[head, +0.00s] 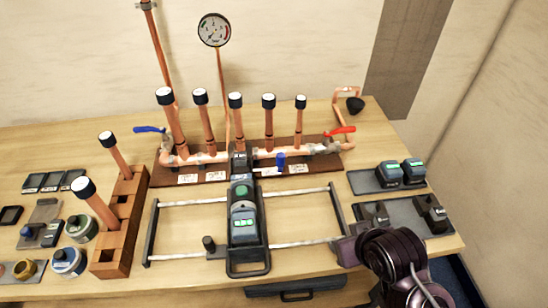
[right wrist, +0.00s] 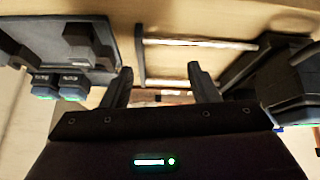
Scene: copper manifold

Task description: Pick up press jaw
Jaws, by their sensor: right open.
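Two dark blocks that look like press jaws, a left one (head: 376,214) and a right one (head: 432,212), stand on a grey tray (head: 405,226) at the right of the table. In the right wrist view a dark block (right wrist: 88,42) shows on the tray, left of my fingers; I cannot tell which block it is. My right gripper (head: 347,250) is left of and nearer than the tray, by the right end of the rail frame. Its two fingers are spread and empty in the wrist view (right wrist: 162,78). My left gripper is out of view.
Two batteries (head: 389,174) lie on a tray behind the jaws. The copper manifold (head: 214,157) with upright pipes is at the back. A wooden block (head: 125,225) and small parts are left.

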